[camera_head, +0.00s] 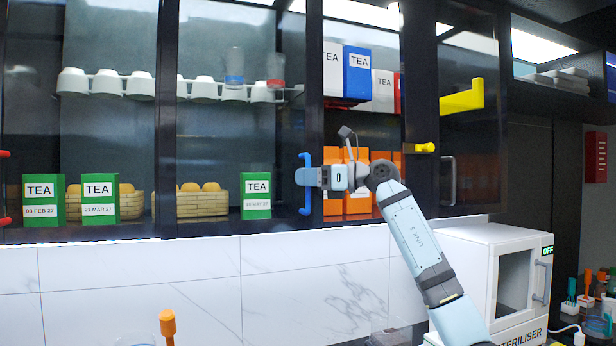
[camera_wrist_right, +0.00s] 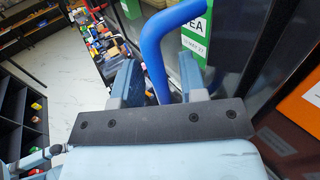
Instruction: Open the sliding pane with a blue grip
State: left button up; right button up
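The blue grip (camera_head: 307,204) is a vertical bar on the dark frame at the right edge of a glass pane (camera_head: 230,130) in the head view. My right gripper (camera_head: 306,177) is at the middle of this bar. In the right wrist view the blue bar (camera_wrist_right: 154,60) runs between the two fingers of my right gripper (camera_wrist_right: 163,82). The fingers are apart, with a visible gap between the bar and the right finger. Whether the left finger touches the bar is unclear. My left gripper is in neither view.
Green tea boxes (camera_head: 43,200) and baskets (camera_head: 203,206) stand behind the glass. Orange boxes (camera_head: 333,206) are behind my right wrist. A white steriliser (camera_head: 480,262) stands below.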

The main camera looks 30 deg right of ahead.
grip_shut()
jog(key=w+a+p, duration=0.1)
jog(key=w+a, duration=0.1)
jog(key=a, duration=0.6)
jog(key=w+a+p, duration=0.1)
jog(key=w+a, duration=0.1)
jog(key=a, duration=0.7)
jog(key=w+a+p, duration=0.2)
jog(key=a, duration=0.6)
jog(key=shift+a, duration=0.15)
grip_release()
jog(key=shift+s+d, duration=0.1)
jog(key=shift+d, duration=0.1)
